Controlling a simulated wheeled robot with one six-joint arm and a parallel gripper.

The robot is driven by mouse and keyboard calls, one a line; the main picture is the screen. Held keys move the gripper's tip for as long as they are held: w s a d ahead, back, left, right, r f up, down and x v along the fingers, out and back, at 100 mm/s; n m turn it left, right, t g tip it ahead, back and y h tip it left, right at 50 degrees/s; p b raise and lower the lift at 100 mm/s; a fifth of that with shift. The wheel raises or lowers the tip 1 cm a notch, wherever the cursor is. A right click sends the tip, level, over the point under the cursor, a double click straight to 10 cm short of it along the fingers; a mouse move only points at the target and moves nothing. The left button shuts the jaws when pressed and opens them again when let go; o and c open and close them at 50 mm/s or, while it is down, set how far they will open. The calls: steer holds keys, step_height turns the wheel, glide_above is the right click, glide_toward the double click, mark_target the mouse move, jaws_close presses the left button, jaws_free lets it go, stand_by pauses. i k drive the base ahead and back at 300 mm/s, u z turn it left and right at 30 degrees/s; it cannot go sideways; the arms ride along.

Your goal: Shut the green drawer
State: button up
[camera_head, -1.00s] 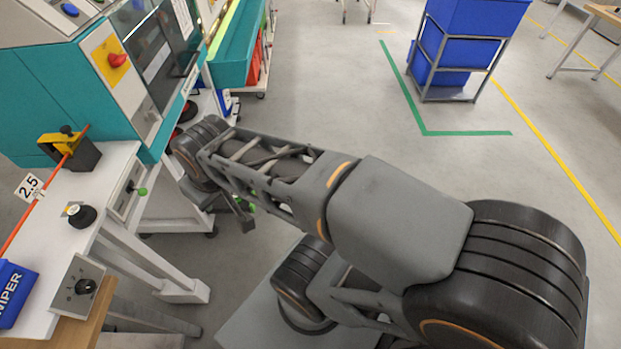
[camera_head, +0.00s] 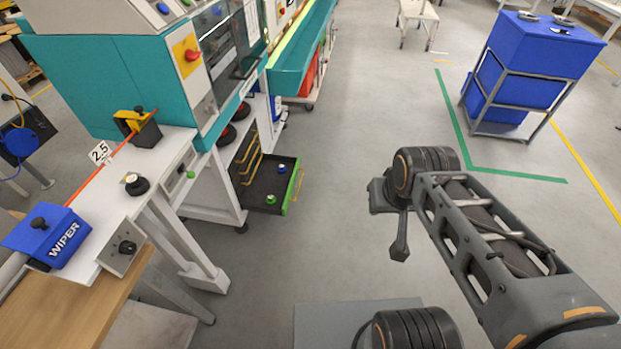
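The green drawer (camera_head: 297,184) is pulled out of the cabinet under the teal machine. Its narrow green front faces right, and its dark tray shows small green and blue items inside. My gripper (camera_head: 393,222) hangs in the open to the right of the drawer, clear of it, with a dark finger pointing down. I see no object in it. Its fingers are seen from an angle that hides whether they are apart.
Other drawers (camera_head: 248,160) sit in the cabinet behind the open one. A white bench with a blue wiper box (camera_head: 50,238) stands at left. A blue bin cart (camera_head: 520,75) stands at right. Grey floor between drawer and gripper is clear.

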mark_target(267, 181)
steer(key=z, duration=0.1)
steer(key=i, duration=1)
steer(key=u, duration=0.65)
steer(key=k, duration=0.45)
steer(key=u, duration=0.4)
steer(key=i, duration=1.3)
steer(key=z, duration=0.4)
